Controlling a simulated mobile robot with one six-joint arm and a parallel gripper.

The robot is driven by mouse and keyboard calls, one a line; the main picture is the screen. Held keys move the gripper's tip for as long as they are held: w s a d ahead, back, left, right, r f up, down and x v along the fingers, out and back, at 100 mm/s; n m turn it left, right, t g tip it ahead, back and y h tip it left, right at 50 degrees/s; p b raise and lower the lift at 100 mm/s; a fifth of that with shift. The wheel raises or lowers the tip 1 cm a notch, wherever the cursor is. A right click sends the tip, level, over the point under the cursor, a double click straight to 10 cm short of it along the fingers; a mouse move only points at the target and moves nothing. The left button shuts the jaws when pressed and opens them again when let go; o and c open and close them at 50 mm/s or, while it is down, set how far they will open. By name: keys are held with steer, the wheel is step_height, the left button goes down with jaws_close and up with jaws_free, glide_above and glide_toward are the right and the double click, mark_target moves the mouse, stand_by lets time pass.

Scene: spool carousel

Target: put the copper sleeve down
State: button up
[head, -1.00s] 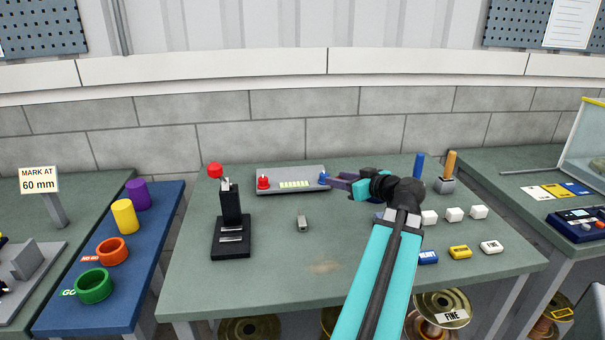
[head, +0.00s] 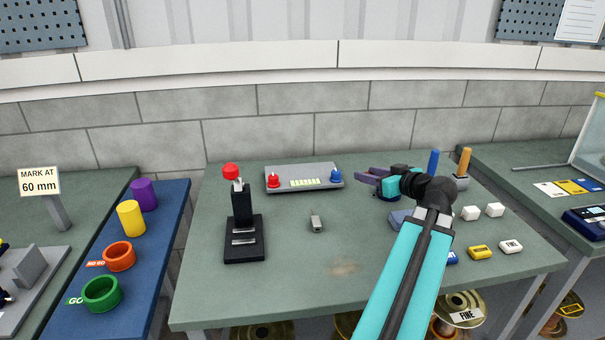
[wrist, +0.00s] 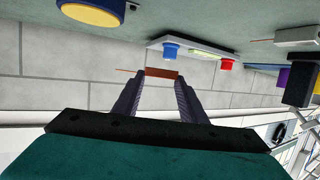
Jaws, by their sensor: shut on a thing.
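My gripper (head: 361,173) is over the back of the middle bench, just right of the grey meter box. In the wrist view its two dark fingers (wrist: 162,78) are closed on the copper sleeve (wrist: 162,73), a short reddish-brown piece held crosswise at the tips. A thin reddish line sticks out from the sleeve's left end. In the wrist view the sleeve shows against the wall and is clear of any surface. In the head view I cannot make out the sleeve at the fingertips.
The meter box (head: 287,179) has a red and a blue terminal. A black lever press (head: 243,233) and a small grey block (head: 316,222) stand on the bench. Small white and yellow blocks (head: 479,252) lie at right. A blue board (head: 72,294) holds rings and cylinders. The bench's front middle is clear.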

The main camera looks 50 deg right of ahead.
steer(key=w+a+n+y, duration=0.4)
steer(key=w+a+y, duration=0.2)
steer(key=w+a, duration=1.4)
steer(key=w, duration=0.2)
steer(key=shift+w+a+f+n+t, duration=0.3)
steer(key=shift+w+f+n+t, duration=0.05)
steer(key=shift+f+n+t, duration=0.05)
steer(key=shift+d+r+p, duration=0.1)
steer(key=shift+d+p, duration=0.05)
steer(key=shift+p, duration=0.4)
steer(key=p, duration=0.7)
glide_above(291, 176)
steer(key=shift+f, duration=0.8)
steer(key=shift+f, duration=0.1)
